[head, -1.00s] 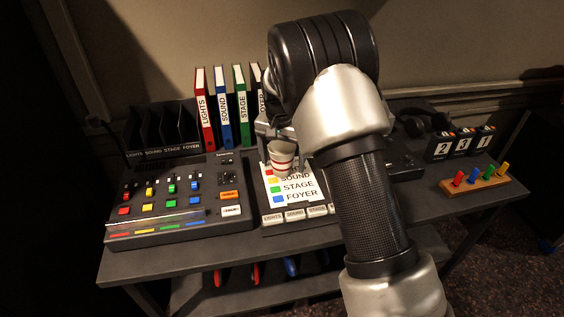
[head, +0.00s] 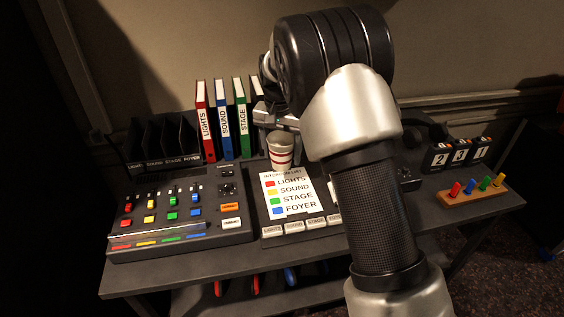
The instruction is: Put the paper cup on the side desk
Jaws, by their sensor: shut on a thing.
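The paper cup (head: 280,154) is white with red bands and looks upright. It shows just behind the top edge of the intercom list, left of my arm. My gripper (head: 281,131) is at the cup's rim and shut on it; my wrist and arm hide much of the gripper. I cannot tell how high the cup's base is above the desk. No separate side desk can be made out clearly.
The dark mixing desk (head: 130,284) carries a fader panel (head: 180,222) at left, a printed list (head: 289,196), upright binders (head: 222,120) and black slots behind. At right are number blocks (head: 460,154) and a wooden peg board (head: 473,191).

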